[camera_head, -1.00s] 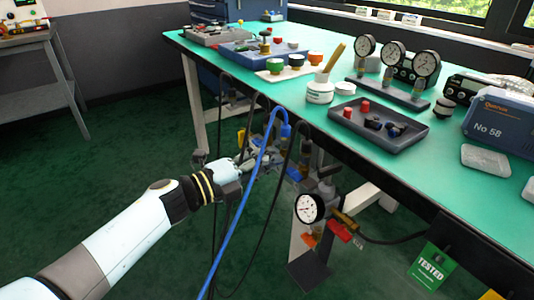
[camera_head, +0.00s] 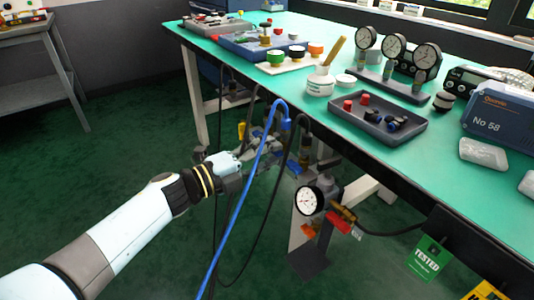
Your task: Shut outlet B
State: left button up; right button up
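A manifold with valves (camera_head: 292,168) hangs under the near left edge of the green bench, with a blue hose (camera_head: 262,150) and black cables at it. A yellow handle (camera_head: 242,131) stands at its left end, and a red handle (camera_head: 339,227) and an orange one (camera_head: 309,231) sit below the pressure gauge (camera_head: 310,201). I cannot read which outlet is B. My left gripper (camera_head: 246,167) is beside the manifold, partly behind the blue hose. Its fingers are too small and covered to tell whether they touch a handle. My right gripper is not in view.
The bench (camera_head: 300,90) carries a dark tray (camera_head: 376,122) with caps and fittings, a row of dial gauges (camera_head: 394,46), a white jar (camera_head: 320,82) and a blue box (camera_head: 500,122). Hanging hoses are close to my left arm. Green floor at the left is clear.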

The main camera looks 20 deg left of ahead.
pick_arm(q)
jog(key=v, duration=1.2)
dwell(0.3)
